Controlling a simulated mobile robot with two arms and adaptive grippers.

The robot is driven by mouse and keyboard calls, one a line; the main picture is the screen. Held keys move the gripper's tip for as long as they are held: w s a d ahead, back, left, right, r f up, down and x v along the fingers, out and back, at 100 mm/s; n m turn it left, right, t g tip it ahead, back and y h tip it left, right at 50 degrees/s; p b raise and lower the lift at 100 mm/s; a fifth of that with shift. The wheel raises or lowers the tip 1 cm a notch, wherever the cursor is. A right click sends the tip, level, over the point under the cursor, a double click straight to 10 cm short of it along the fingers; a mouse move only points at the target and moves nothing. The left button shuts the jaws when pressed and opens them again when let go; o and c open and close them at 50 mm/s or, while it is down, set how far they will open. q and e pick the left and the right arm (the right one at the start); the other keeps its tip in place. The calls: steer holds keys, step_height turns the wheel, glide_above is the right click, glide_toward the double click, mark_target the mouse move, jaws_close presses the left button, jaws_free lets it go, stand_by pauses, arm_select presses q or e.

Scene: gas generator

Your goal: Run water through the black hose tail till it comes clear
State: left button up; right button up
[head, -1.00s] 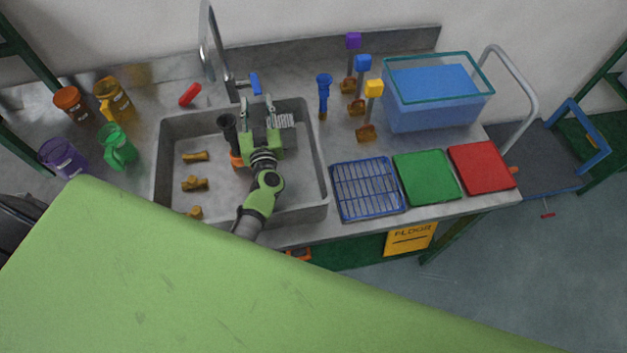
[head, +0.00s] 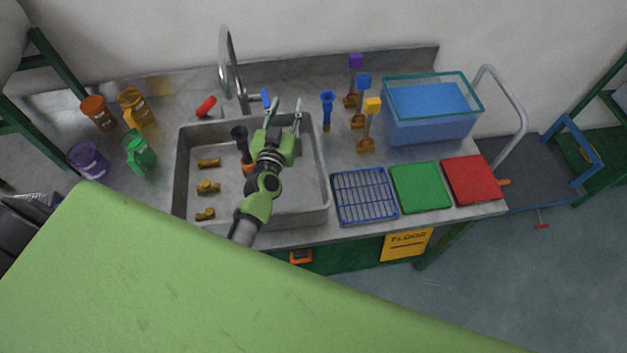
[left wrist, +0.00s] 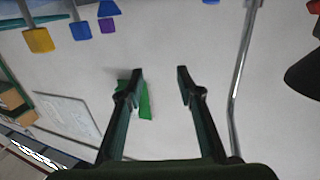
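The black hose tail (head: 239,134) stands in the grey sink (head: 183,190) near its back, just left of my left gripper, with an orange part (head: 248,169) at its lower end. My left gripper (head: 285,108) is open and empty above the back right of the sink, apart from the hose tail. In the left wrist view its two fingers (left wrist: 159,75) are spread, with no object held between them. The tap (head: 227,62) arches behind the sink, with a blue lever (head: 265,96) close to my left gripper. No water is visible. My right gripper is out of view.
Several brass fittings (head: 207,187) lie in the sink's left part. Coloured jugs (head: 140,152) stand left; a blue rack (head: 364,196), green board (head: 420,187) and red board (head: 470,180) lie right. A blue tub (head: 431,112) and upright scoops (head: 366,140) stand behind them.

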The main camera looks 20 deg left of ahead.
arm_select(q)
steer(key=s+d+f+m+g+h, duration=0.3)
steer(key=s+d, duration=0.3)
steer(key=s, duration=0.1)
steer(key=s+d+f+m+g+h, duration=0.2)
steer(key=s+d+f+g+h, duration=0.2)
steer(key=s+d, duration=0.3)
steer(key=shift+s+d+m, duration=0.15)
steer(key=shift+s+m, duration=0.05)
steer(key=shift+m, duration=0.2)
steer(key=shift+r, duration=0.1)
